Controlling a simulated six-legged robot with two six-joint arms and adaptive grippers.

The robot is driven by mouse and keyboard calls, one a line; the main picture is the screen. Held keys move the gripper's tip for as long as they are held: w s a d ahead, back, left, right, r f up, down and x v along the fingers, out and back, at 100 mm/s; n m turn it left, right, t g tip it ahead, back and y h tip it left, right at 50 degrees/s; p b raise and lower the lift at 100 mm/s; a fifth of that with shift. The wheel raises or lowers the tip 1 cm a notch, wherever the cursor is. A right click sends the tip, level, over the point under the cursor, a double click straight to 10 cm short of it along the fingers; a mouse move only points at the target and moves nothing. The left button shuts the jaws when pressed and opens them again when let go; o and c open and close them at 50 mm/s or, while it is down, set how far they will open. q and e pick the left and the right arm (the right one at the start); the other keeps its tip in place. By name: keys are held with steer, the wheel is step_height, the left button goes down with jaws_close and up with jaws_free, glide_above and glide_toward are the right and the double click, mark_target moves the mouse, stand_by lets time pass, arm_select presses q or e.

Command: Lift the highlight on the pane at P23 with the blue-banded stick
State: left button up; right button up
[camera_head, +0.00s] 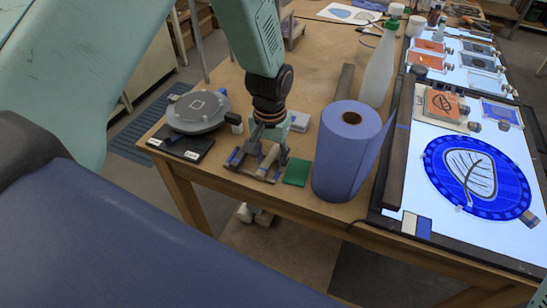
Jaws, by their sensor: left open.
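My left gripper (269,150) points down from above, open, over a small stick rest (250,176) at the table's front edge. Pale sticks lie on the rest between and beside the fingers, and a blue band shows at its left side. I cannot tell whether the fingers touch a stick. The pane (512,184), a blue disc with a pale leaf, lies on the lit panel (410,189) at right. The label P23 is not readable. My right gripper is not in view.
A blue paper roll (340,165) stands right of the rest, with a green block (297,172) between. A grey turntable (198,110) is at left. A white bottle (379,72) stands behind the roll. A dark bar (399,150) borders the lit panel.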

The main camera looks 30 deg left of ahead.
arm_select(q)
steer(key=shift+s+a+f, duration=0.15)
steer(key=shift+a+f, duration=0.05)
steer(key=shift+a, duration=0.55)
steer(key=shift+c, duration=0.8)
steer(key=shift+d+r, duration=0.1)
steer(key=shift+d, duration=0.5)
steer(key=c, duration=0.5)
steer(key=shift+a, duration=0.15)
steer(key=shift+c, duration=1.3)
steer(key=shift+a, duration=0.35)
jaws_close()
steer(key=shift+d, duration=0.15)
